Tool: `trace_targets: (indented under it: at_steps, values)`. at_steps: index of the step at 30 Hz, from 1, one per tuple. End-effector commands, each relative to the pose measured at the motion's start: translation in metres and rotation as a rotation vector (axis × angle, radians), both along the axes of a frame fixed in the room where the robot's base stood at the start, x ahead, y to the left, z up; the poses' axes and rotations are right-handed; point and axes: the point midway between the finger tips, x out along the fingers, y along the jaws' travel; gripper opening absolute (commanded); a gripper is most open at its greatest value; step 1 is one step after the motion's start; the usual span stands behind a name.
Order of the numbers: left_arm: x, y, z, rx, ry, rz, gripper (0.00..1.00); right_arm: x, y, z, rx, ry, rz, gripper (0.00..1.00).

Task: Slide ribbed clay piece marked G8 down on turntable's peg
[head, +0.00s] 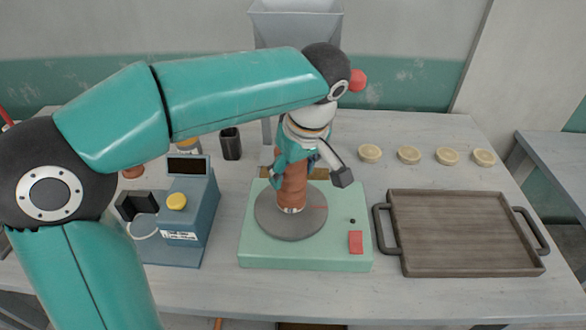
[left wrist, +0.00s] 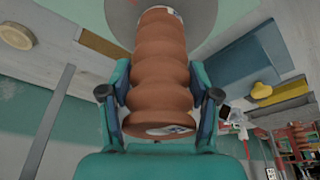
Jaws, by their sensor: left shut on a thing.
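The ribbed reddish-brown clay piece (head: 291,188) stands about upright over the middle of the grey turntable disc (head: 268,222). My left gripper (head: 308,165) is shut on its upper part from above; the piece also shows between the fingers in the left wrist view (left wrist: 160,75), with the disc (left wrist: 205,14) beyond its far end. White labels show at both ends, but I cannot read a marking. The peg is hidden, and I cannot tell whether the piece's lower end touches the disc. My right gripper is not in view.
The turntable's pale green base (head: 262,257) has a red button. A wooden tray (head: 465,262) with black handles lies to the right. Several pale clay discs (head: 409,155) are behind it. A blue-grey device (head: 190,215) with a yellow knob and a black cup (head: 231,144) are left.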

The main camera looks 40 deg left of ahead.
Motion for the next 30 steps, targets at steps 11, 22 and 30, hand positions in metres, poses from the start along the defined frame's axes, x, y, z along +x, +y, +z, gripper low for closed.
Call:
trace_targets:
  at_steps: [11,22,30]
  values:
    - [0.0,0.0,-0.005,0.0,-0.002,0.0,0.0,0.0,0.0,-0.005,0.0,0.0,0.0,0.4]
    - [0.0,0.0,-0.01,0.0,-0.002,0.0,0.0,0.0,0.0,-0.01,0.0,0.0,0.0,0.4]
    - [0.0,0.0,-0.012,0.0,-0.002,0.0,0.78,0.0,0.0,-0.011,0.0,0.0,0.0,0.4]
